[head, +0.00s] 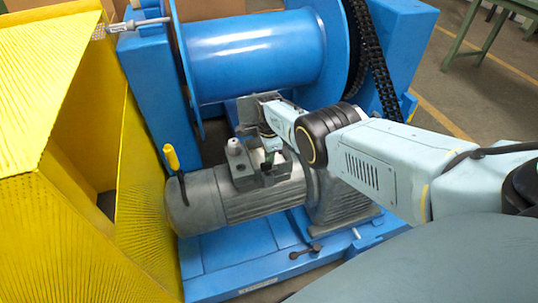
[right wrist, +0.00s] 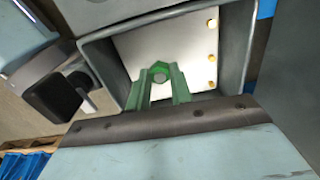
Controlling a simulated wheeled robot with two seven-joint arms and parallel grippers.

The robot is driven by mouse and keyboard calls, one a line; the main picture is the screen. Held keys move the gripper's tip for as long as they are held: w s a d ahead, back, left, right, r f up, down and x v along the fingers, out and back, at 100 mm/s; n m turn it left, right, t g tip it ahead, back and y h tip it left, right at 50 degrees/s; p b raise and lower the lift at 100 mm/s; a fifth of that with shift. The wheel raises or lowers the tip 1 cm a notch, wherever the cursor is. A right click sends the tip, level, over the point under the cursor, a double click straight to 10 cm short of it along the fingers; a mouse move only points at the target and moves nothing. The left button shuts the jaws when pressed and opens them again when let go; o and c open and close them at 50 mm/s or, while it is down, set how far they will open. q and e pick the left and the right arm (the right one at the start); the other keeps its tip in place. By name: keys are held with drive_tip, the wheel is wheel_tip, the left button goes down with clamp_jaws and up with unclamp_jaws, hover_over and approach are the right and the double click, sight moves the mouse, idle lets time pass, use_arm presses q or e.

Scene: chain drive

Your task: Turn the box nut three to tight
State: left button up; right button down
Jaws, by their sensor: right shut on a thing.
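In the right wrist view, the grey open terminal box (right wrist: 259,30) has a pale inner plate (right wrist: 180,35). Three brass nuts stand in a row along the plate's right side: the top one (right wrist: 212,22), the middle one (right wrist: 211,57) and the bottom one (right wrist: 211,84). My right gripper (right wrist: 160,72) reaches into the box with green fingers. Its tips are shut around a small round grey end, apparently a box nut, mostly hidden by the fingers. In the head view, my right gripper (head: 268,146) is at the top of the grey motor (head: 225,198). My left gripper is not in view.
A blue drum (head: 255,50) and black chain (head: 372,55) stand behind the motor. A yellow-handled lever (head: 171,158) rises left of it, beside a yellow guard (head: 50,90). A small wrench-like tool (head: 306,251) lies on the blue base (head: 225,275).

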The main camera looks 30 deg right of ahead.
drive_tip(key=m, duration=0.5)
drive_tip(key=shift+w+d+r+m, duration=0.1)
drive_tip(key=shift+m, duration=0.2)
drive_tip(key=m, duration=0.4)
drive_tip(key=shift+m, duration=0.4)
drive_tip(key=c, duration=1.5)
unclamp_jaws()
drive_tip(key=shift+r, duration=0.1)
drive_tip(key=shift+o, duration=1.3)
